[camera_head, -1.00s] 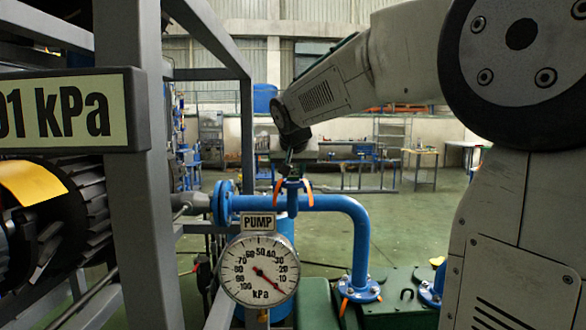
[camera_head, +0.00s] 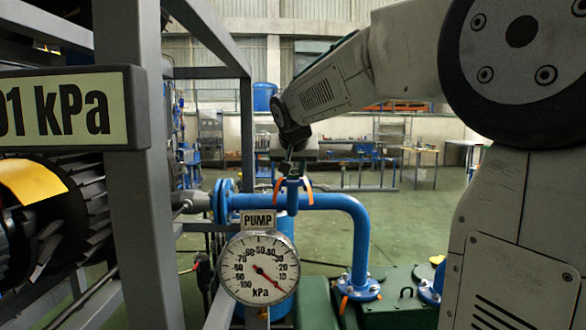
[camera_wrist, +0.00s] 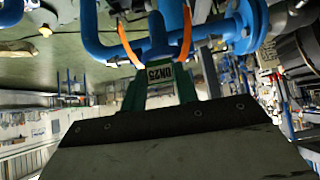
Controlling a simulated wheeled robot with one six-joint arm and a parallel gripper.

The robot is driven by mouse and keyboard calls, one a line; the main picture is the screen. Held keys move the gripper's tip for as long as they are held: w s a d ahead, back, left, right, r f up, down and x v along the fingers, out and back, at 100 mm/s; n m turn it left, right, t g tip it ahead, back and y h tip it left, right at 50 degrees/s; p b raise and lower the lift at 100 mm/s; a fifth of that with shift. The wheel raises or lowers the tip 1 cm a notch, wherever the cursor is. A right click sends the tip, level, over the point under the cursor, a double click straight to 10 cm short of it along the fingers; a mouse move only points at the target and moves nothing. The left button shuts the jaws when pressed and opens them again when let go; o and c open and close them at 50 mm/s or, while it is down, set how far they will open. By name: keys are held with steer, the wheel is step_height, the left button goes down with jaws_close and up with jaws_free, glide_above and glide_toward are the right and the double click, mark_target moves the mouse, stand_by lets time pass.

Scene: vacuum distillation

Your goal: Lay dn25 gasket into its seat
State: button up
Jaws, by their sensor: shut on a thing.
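My gripper (camera_head: 290,164) points down just above the blue upright pipe stub (camera_head: 292,190), which has an orange piece on each side. In the wrist view, my gripper (camera_wrist: 160,82) shows as two green strips with a DN25 label (camera_wrist: 160,73) between them. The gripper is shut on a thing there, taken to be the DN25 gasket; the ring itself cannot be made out. The blue stub (camera_wrist: 157,38) lies directly beyond the label, between the orange pieces (camera_wrist: 186,35). The seat face is hidden, and I cannot tell whether the held part touches it.
A blue pipe (camera_head: 345,205) runs right from the stub and bends down to a flange. The PUMP gauge (camera_head: 259,269) stands in front, below the stub. A grey frame post (camera_head: 137,190) and a kPa display (camera_head: 65,108) are at left. Open floor lies behind.

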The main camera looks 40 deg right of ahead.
steer(key=shift+f, duration=0.8)
steer(key=o, duration=1)
steer(key=v, duration=0.7)
steer(key=shift+s+a+r, duration=0.2)
